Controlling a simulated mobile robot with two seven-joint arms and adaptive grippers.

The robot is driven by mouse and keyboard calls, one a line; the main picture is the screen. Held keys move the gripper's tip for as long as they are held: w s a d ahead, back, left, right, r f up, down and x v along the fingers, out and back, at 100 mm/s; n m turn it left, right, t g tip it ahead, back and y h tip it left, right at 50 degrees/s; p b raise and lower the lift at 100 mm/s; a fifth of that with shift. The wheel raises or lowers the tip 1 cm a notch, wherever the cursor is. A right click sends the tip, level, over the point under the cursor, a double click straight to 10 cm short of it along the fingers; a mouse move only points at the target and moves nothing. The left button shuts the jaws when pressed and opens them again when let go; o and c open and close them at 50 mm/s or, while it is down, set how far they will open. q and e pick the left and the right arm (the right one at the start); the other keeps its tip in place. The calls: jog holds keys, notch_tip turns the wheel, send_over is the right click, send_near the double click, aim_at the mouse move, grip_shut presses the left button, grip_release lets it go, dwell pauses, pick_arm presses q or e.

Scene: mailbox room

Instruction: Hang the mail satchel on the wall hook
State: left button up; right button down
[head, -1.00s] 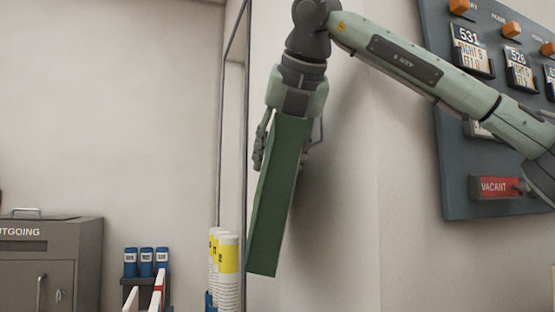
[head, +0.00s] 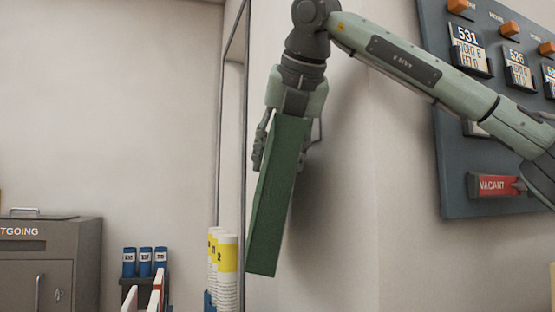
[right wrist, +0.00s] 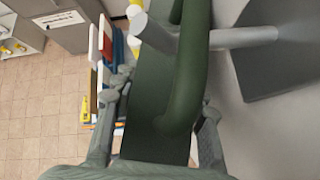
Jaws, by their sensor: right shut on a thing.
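The green mail satchel (head: 272,200) hangs tilted below my right gripper (head: 287,145), close to the wall in the head view. In the right wrist view my right gripper (right wrist: 160,115) has a finger on each side of the satchel (right wrist: 150,95) and is shut on it. Its dark green strap loop (right wrist: 190,65) rises toward the camera. The grey wall hook (right wrist: 240,38) comes from the wall at right and passes behind the strap, its tip (right wrist: 150,32) showing on the strap's left. I cannot tell whether strap and hook touch. My left gripper is not in view.
A dark key panel (head: 455,185) with number cards and a red VACANT tag is on the right wall. White-and-yellow rolls (head: 228,265) stand just left of the satchel. A grey OUTGOING box (head: 60,232) and blue-topped tubes (head: 145,262) are at left.

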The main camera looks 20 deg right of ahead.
jog(key=c, duration=0.8)
grip_release()
jog(key=shift+v, duration=4.1)
